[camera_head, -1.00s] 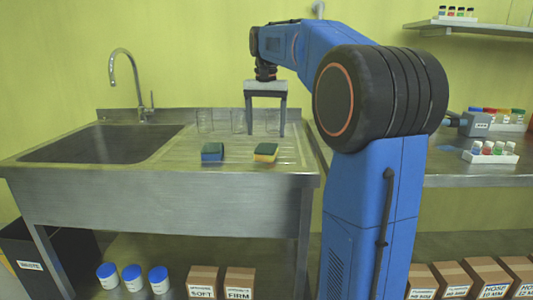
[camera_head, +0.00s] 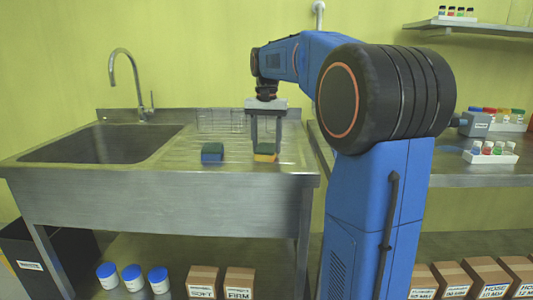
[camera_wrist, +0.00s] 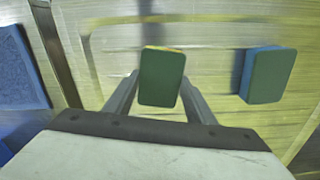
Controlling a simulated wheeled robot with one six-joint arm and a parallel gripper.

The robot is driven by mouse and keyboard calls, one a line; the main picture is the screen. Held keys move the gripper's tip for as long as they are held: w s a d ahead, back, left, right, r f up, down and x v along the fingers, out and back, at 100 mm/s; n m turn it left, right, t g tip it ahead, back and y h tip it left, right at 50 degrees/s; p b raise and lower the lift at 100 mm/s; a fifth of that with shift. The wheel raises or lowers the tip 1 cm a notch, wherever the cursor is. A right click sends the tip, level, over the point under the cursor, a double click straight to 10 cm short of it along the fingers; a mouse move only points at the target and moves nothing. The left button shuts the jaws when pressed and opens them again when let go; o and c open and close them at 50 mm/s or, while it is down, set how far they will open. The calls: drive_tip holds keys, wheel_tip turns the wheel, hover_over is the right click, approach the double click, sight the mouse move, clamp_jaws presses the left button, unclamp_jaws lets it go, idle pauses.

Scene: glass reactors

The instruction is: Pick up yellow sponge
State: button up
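The yellow sponge (camera_head: 265,157) with a dark green top lies on the ribbed drainboard, right of the blue sponge (camera_head: 212,153). My gripper (camera_head: 266,143) is open and points down at the yellow sponge. In the wrist view the sponge's green top (camera_wrist: 162,78) shows between my two fingers (camera_wrist: 160,92), with a thin yellow edge at its far side. I cannot tell whether the fingers reach down beside it. The blue sponge, also green on top (camera_wrist: 268,76), lies to the right in the wrist view, apart from the fingers.
The steel sink basin (camera_head: 100,145) with a tall faucet (camera_head: 128,80) is on the left. A row of clear glassware (camera_head: 220,122) stands behind the sponges. A side bench at right holds a white rack of vials (camera_head: 490,153).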

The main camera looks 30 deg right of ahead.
sight(266, 147)
drive_tip(key=shift+c, duration=0.7)
drive_tip(key=shift+r, duration=0.1)
drive_tip(key=shift+r, duration=0.35)
wheel_tip(266, 147, up, 9)
drive_tip(key=shift+o, duration=0.4)
